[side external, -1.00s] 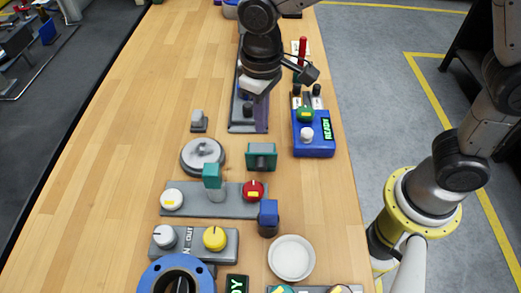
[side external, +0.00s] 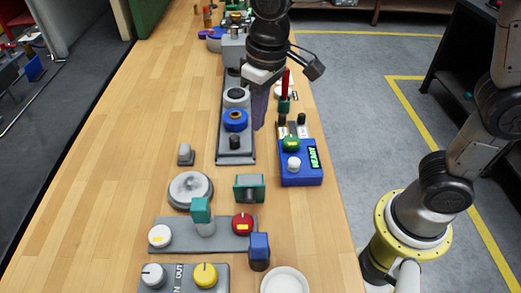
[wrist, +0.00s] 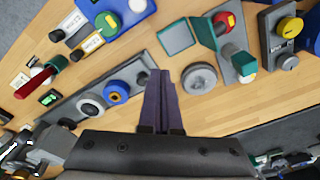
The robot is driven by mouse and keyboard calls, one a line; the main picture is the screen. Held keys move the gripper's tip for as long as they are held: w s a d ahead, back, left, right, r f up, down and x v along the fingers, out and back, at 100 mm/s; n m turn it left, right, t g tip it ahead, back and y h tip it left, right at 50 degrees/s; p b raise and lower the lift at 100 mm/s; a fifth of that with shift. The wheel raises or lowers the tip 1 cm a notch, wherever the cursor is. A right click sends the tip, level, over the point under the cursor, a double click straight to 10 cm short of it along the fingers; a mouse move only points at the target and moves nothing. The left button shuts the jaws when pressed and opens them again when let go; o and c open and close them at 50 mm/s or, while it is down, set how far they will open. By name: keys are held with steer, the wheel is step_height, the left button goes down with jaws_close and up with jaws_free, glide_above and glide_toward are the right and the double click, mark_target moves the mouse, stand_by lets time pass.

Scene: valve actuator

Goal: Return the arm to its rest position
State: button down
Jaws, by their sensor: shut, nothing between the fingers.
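My gripper (side external: 259,112) hangs over the workbench, pointing down, with its dark purple fingers together and nothing between them. In the side view it is just right of a grey plate (side external: 235,152) carrying a white-grey ring, a blue ring (side external: 235,121) and a dark knob. In the wrist view the closed fingers (wrist: 159,90) reach up from the bottom centre, between that plate and a round grey disc (wrist: 199,78). The fingers appear clear of the bench and of the objects around them.
A blue box (side external: 300,170) showing READY stands to the right of my gripper. A red-handled tool (side external: 286,82) stands upright behind it. Panels with knobs (side external: 205,235) and a white dish (side external: 285,281) are nearer. The bench's left side (side external: 120,150) is clear.

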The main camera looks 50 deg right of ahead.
steer(key=s+d+r+m+t, duration=0.25)
steer(key=s+d+r, duration=0.35)
steer(key=s+d, duration=0.4)
steer(key=s+d+f+t, duration=0.2)
steer(key=s+d+f, duration=0.2)
steer(key=s, duration=0.3)
steer(key=shift+d+n, duration=0.2)
steer(key=shift+n, duration=0.15)
